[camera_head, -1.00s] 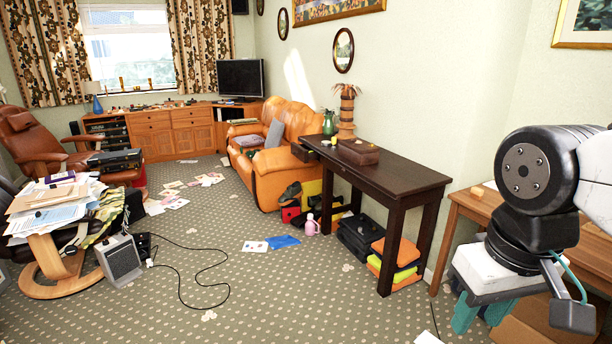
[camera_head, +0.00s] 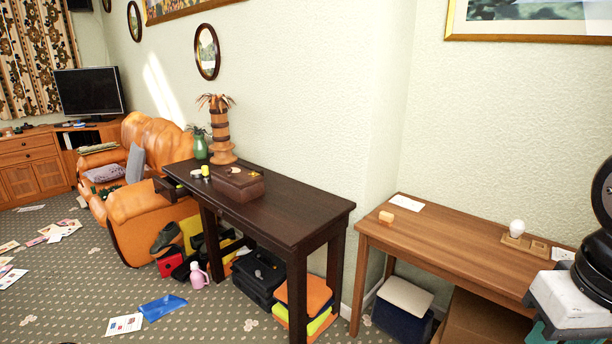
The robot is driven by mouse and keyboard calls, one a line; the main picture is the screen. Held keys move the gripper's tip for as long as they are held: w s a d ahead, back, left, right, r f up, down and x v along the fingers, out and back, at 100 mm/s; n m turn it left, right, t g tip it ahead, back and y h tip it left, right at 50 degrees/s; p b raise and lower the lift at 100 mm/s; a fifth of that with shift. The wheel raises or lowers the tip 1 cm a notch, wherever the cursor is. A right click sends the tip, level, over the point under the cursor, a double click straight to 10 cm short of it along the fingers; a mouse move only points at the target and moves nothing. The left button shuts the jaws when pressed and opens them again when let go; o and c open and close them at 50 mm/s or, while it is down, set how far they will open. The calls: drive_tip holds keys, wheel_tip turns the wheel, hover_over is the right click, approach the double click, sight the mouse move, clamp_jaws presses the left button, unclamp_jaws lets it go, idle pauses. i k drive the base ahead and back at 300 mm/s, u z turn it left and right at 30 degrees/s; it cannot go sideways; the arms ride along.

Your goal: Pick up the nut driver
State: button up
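I cannot make out a nut driver for certain in the head view. Small items lie at the far end of the dark table (camera_head: 290,215): a yellow-green piece (camera_head: 205,170), a pale round piece (camera_head: 196,174) and a brown box (camera_head: 229,184) with a small item on top. My gripper (camera_head: 548,332) is at the bottom right corner, in front of the brown wooden table.
Papers and a blue packet (camera_head: 162,307) lie on the carpet.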

sight(205, 171)
drive_tip(key=z, duration=0.1)
drive_tip(key=i, duration=1.4)
drive_tip(key=u, duration=0.7)
drive_tip(key=i, duration=1.25)
drive_tip(key=u, duration=0.6)
